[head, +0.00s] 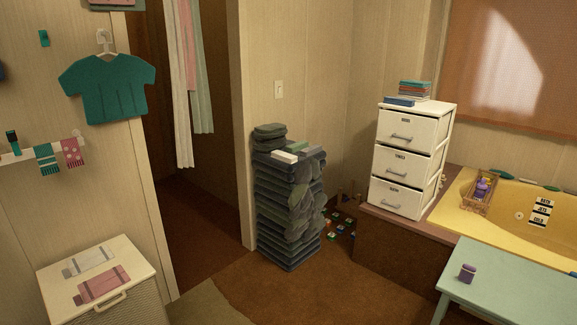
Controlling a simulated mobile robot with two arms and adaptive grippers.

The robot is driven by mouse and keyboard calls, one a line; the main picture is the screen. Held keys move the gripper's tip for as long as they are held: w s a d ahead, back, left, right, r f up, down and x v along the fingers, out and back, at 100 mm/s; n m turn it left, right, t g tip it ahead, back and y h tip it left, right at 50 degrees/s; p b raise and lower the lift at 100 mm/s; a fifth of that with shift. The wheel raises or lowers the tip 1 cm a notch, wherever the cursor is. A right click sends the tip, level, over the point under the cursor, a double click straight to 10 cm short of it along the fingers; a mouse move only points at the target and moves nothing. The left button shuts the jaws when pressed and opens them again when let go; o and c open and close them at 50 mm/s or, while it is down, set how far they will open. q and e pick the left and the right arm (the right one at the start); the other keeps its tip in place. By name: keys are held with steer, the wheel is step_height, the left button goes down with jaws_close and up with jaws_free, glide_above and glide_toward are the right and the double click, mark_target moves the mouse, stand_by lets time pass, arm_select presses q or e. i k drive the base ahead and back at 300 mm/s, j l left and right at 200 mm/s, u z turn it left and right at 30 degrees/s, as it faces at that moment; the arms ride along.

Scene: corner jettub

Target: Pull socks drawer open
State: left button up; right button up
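A white unit with three stacked drawers stands on the brown ledge beside the tub. Its top drawer (403,131), middle drawer (401,163) and bottom drawer (398,195) each have a grey bar handle and a small dark label plate. The label text is too small to read, so I cannot tell which one is the socks drawer. All three drawer fronts look shut. Neither of my grippers is in view.
A tall stack of dark folded items (290,195) stands left of the drawers. A yellow tub (500,215) and a pale green table (515,285) are at right. A white hamper (100,280) is at lower left. The brown floor (300,290) between has free room.

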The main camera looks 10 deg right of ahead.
mark_target(415, 131)
steer(key=i+l+z, duration=0.2)
steer(key=i+z, duration=0.5)
steer(key=i, duration=0.15)
steer(key=i+z, duration=0.4)
steer(key=i+j, duration=0.05)
